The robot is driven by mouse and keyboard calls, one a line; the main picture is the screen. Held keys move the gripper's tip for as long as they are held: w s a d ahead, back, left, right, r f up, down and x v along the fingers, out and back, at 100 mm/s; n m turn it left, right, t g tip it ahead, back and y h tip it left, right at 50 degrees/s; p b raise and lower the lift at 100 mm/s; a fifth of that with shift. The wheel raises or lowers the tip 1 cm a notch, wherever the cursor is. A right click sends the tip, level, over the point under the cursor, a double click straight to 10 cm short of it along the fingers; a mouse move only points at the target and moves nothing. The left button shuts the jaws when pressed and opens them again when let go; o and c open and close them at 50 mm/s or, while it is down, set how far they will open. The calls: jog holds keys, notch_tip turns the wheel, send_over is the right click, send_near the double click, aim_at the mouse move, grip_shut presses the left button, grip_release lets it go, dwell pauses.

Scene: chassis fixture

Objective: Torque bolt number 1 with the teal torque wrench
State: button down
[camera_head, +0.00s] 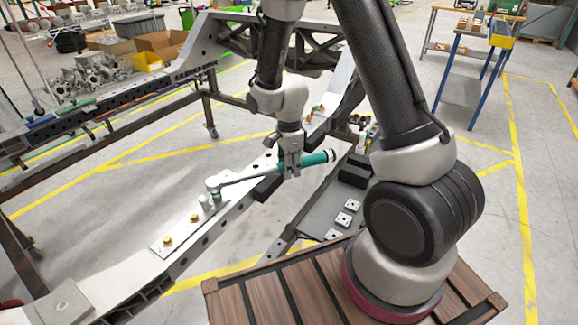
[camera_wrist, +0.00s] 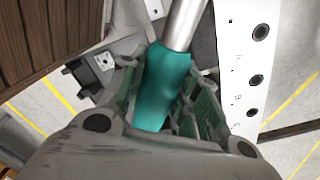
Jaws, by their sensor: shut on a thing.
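The teal torque wrench (camera_head: 314,159) is in my gripper (camera_head: 289,168) in the head view. Its shaft reaches left along the pale chassis rail (camera_head: 141,279) to its head, which is low over a plate on the rail. The wrench head hides what is under it, so I cannot tell if it sits on a bolt. Two brass-coloured bolts (camera_head: 193,217) (camera_head: 167,240) stand nearer on that plate. No bolt number is readable. In the wrist view my gripper (camera_wrist: 163,75) has its fingers on both sides of the teal handle (camera_wrist: 158,95), and the metal shaft runs upward.
A dark tray (camera_head: 315,215) with several small square metal pieces (camera_head: 343,219) lies right of the rail. A black block (camera_head: 267,187) sits beside the rail under my gripper. A blue-legged workbench (camera_head: 470,55) stands at the back right. The floor at far right is clear.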

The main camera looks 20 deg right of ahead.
jog(key=shift+r, duration=1.05)
dwell(0.4)
jog(key=shift+r, duration=2.5)
jog(key=shift+a+r, duration=0.1)
jog(key=shift+r, duration=0.05)
